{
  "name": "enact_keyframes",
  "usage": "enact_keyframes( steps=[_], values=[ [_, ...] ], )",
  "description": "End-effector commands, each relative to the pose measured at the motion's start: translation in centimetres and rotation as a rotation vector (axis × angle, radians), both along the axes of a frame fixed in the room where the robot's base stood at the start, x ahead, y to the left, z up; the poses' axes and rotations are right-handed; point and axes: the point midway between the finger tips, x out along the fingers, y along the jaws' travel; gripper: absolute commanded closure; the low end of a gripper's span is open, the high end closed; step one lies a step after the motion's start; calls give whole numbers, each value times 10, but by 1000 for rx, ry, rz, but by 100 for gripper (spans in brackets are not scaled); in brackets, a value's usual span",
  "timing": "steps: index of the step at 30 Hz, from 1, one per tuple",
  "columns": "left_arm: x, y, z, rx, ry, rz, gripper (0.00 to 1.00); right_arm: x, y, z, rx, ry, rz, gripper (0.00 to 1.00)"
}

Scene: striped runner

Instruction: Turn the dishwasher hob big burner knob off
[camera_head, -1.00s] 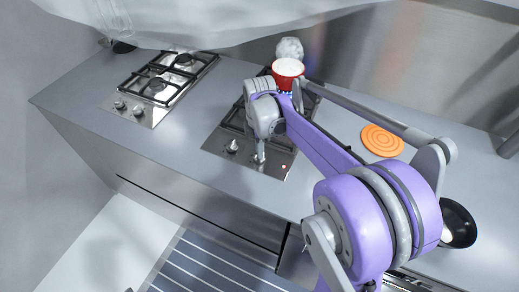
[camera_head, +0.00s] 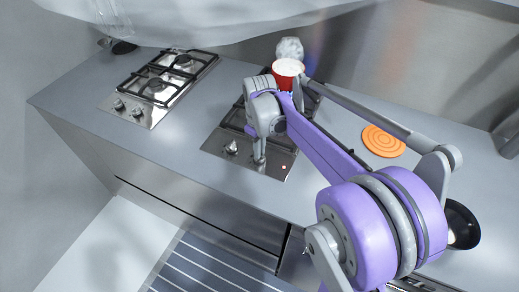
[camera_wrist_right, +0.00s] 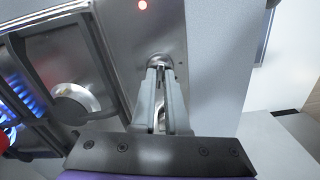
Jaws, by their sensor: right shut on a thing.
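The near hob (camera_head: 222,152) is set in the grey counter, with a steel front panel. My right gripper (camera_head: 259,158) reaches down to the right-hand knob of that panel. In the right wrist view, the gripper (camera_wrist_right: 160,85) has its fingers closed around the metal knob (camera_wrist_right: 159,61), which is mostly hidden between them. A second knob (camera_head: 232,147) stands free to its left. A red light (camera_wrist_right: 142,5) glows on the panel. Blue flames (camera_wrist_right: 22,95) burn at a burner at the left of the wrist view. My left gripper is not in view.
A red pot (camera_head: 287,70) stands at the back of the near hob, partly behind my arm. A second hob (camera_head: 160,88) is at the left. An orange trivet (camera_head: 382,141) and a black bowl (camera_head: 462,225) lie on the right. A striped runner (camera_head: 205,268) covers the floor.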

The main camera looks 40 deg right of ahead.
Motion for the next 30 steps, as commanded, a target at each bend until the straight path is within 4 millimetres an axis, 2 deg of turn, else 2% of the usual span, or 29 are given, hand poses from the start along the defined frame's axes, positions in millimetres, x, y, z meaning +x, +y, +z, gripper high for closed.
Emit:
enact_keyframes(
  steps=[30],
  values=[
    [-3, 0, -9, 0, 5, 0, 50, 0, 0, 0, 0, 0, -959, 100]
  ],
)
